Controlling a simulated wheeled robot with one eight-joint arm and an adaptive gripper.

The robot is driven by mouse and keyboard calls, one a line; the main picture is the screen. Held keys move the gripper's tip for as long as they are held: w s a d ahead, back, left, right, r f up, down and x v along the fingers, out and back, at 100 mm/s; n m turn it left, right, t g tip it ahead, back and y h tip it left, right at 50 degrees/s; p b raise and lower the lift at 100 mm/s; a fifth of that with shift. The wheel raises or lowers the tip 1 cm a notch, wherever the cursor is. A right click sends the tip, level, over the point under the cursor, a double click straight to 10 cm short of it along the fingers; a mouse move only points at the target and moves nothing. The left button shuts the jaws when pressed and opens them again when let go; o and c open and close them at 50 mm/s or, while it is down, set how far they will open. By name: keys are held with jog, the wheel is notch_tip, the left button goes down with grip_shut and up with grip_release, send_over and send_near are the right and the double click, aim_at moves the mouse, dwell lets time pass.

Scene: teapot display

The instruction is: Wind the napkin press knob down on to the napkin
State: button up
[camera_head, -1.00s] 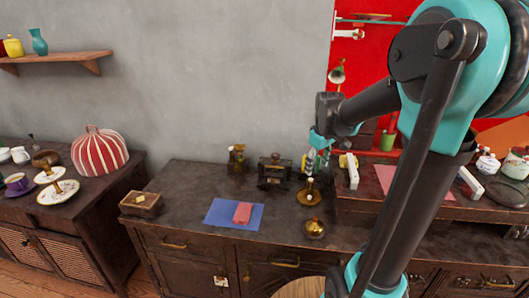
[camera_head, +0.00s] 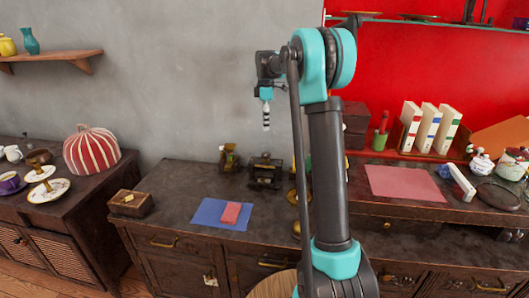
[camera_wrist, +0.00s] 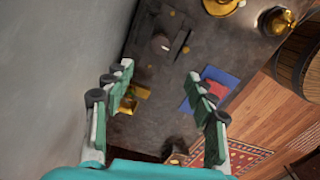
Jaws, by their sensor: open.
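The napkin press, a dark upright frame (camera_head: 265,172), stands at the back of the middle cabinet by the wall. It also shows near the top of the wrist view (camera_wrist: 160,42), where a roundish part may be its knob. Any napkin inside it is too small to make out. A folded red-pink cloth (camera_head: 231,213) lies on a blue cloth (camera_head: 208,212) in front of the press. My gripper (camera_head: 266,127) is high above the cabinet, over the press area, pointing down. In the wrist view its fingers (camera_wrist: 158,82) are apart with nothing between them.
A small brass device (camera_head: 228,157) stands left of the press and appears below my open fingers in the wrist view (camera_wrist: 131,98). A wooden box (camera_head: 131,203) sits at the cabinet's left end. My arm hides part of the cabinet top right of the press.

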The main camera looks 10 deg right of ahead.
aim_at(266, 153)
notch_tip(266, 153, down, 15)
jog(key=shift+r, duration=0.1)
dwell(0.3)
jog(key=c, duration=1.2)
jog(key=shift+o, duration=0.2)
